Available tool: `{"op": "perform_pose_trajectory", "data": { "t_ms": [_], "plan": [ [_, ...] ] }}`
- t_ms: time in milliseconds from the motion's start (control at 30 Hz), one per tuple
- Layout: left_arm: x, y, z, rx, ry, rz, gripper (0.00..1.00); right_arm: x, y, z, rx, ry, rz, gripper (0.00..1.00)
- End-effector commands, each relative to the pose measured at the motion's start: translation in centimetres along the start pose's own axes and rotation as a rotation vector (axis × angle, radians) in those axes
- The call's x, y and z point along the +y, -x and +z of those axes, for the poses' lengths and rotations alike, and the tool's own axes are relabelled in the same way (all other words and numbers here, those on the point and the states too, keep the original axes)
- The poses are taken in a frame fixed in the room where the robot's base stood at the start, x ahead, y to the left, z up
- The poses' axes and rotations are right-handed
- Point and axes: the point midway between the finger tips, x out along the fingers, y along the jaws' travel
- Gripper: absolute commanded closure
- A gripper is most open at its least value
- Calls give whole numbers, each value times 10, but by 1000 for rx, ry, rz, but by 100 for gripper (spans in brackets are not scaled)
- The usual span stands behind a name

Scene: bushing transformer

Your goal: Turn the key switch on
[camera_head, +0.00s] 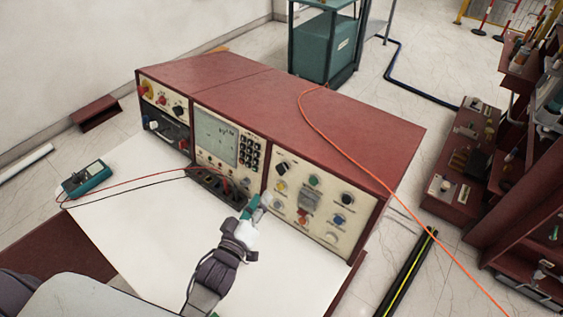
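The control console (280,100) is a long dark-red box with cream front panels, standing on a white-topped table (130,215). Its right panel (320,240) carries several coloured knobs and buttons around a small meter. I cannot tell for certain which of these small parts is the key switch. My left gripper (261,206) is at the lower left edge of the right panel, with its tips close to or touching the panel face. It hides that part of the panel. The fingers are too small to tell whether they are open or shut. My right gripper is not in view.
A teal multimeter (87,180) lies at the left, with red and black leads running to the console. An orange cable (345,151) crosses the console top to the right. Shelves (525,170) stand at the right. The table's front area is clear.

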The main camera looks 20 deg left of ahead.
Motion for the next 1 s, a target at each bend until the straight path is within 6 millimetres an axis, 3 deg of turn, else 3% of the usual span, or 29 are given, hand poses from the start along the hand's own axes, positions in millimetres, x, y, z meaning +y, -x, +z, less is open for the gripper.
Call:
{"op": "perform_pose_trajectory", "data": {
  "t_ms": [100,233,367,500,667,1000],
  "plan": [
    [3,-25,-3,3,-1,3,68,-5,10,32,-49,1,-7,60],
    [3,-54,-3,2,0,3,68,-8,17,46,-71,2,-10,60],
    [2,-81,-2,1,0,1,68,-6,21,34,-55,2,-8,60],
    [2,-103,-2,2,-1,2,68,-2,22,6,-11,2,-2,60],
    [1,-118,-1,0,-1,1,68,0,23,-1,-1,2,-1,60],
    [0,-122,0,0,-1,0,68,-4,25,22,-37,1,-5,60]
  ]
}}
